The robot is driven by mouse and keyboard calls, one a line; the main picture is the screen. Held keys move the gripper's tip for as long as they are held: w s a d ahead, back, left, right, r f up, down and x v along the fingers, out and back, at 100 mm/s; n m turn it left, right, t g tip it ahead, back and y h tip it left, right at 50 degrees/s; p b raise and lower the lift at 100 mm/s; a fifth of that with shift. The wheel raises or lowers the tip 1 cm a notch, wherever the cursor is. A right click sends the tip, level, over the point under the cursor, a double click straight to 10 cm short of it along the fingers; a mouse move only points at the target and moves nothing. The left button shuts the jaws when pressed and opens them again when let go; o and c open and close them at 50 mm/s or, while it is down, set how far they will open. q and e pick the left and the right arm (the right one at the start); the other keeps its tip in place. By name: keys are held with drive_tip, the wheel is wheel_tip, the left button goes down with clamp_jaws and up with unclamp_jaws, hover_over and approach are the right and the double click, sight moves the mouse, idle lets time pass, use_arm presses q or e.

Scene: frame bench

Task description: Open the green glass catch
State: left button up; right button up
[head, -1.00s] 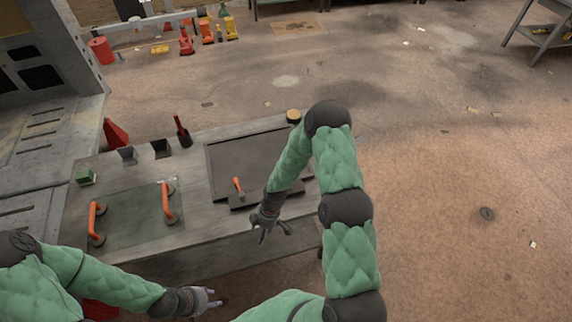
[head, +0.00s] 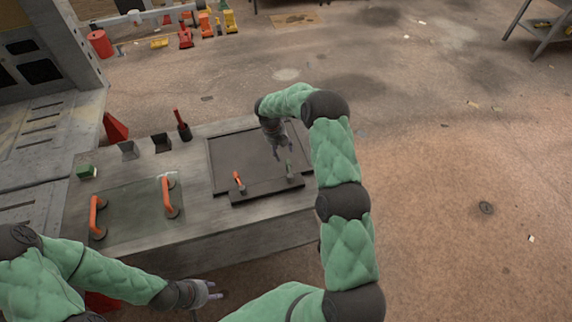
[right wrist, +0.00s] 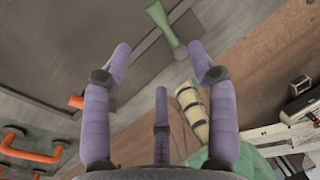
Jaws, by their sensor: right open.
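The green glass catch (head: 289,168) stands on the right part of the dark frame bar at the bench's front side. In the right wrist view the green catch (right wrist: 163,24) shows as a flared green lever at the top, beyond the fingertips. My right gripper (head: 281,153) hangs just above and behind the catch in the head view. Its fingers (right wrist: 160,60) are spread and empty, and do not appear to touch the catch. An orange-handled catch (head: 239,181) sits to the left on the same bar. My left gripper (head: 214,291) is open and empty in front of the bench.
The dark panel (head: 235,160) lies on the grey bench (head: 190,215). A glass pane (head: 130,215) with two orange handles (head: 168,197) lies at left. A green block (head: 86,172), dark bins (head: 161,143) and a red-handled tool (head: 181,125) stand behind it.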

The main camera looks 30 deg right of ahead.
sight(287, 166)
drive_tip(key=f, duration=0.3)
drive_tip(key=d+f, duration=0.1)
drive_tip(key=f, duration=0.2)
drive_tip(key=f+p, duration=0.1)
drive_tip(key=f, duration=0.3)
drive_tip(key=shift+s+d+f, duration=0.1)
drive_tip(key=shift+s+d, duration=0.3)
clamp_jaws()
